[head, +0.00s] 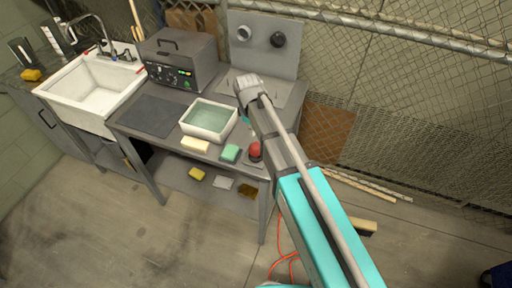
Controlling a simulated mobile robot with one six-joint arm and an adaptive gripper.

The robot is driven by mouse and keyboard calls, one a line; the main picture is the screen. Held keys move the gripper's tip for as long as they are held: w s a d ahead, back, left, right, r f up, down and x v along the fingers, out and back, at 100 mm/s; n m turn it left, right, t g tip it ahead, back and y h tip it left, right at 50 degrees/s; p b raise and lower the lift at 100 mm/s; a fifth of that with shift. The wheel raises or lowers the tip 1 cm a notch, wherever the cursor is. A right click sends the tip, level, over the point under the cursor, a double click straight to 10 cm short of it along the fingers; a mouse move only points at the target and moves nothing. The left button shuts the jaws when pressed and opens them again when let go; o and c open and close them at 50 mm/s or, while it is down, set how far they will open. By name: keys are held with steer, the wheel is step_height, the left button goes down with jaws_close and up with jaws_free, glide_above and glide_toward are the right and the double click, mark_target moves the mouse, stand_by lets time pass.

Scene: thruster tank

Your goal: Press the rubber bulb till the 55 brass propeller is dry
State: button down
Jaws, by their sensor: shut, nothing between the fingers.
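A red rounded thing that looks like the rubber bulb (255,148) sits near the front right corner of the grey workbench (180,147). My arm crosses the picture from the bottom right and passes close beside the bulb. My gripper does not show clearly; the far part of my arm hides it. I cannot tell whether it touches the bulb. No brass propeller can be made out in this view.
A grey control box (180,60) is behind. A sink (92,87) is at left. Orange cable (281,262) lies on the floor.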

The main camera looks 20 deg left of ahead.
mark_target(254, 144)
steer(key=shift+d+f+b, duration=0.2)
steer(key=shift+f+b, duration=1.75)
steer(key=shift+f, duration=0.3)
steer(key=shift+s+f, duration=0.1)
step_height(254, 144, down, 2)
steer(key=shift+f+b, duration=0.1)
steer(key=shift+b, duration=1.05)
steer(key=shift+r, duration=0.2)
steer(key=shift+w+a+r+p, duration=0.2)
steer(key=shift+a+p, duration=0.15)
steer(key=shift+a, duration=0.05)
steer(key=shift+w+a+r+p, duration=0.15)
steer(key=shift+a, duration=0.4)
steer(key=shift+w+a+r+p, duration=0.1)
steer(key=shift+a+r+p, duration=0.05)
steer(key=shift+a, duration=0.35)
steer(key=shift+d, duration=0.1)
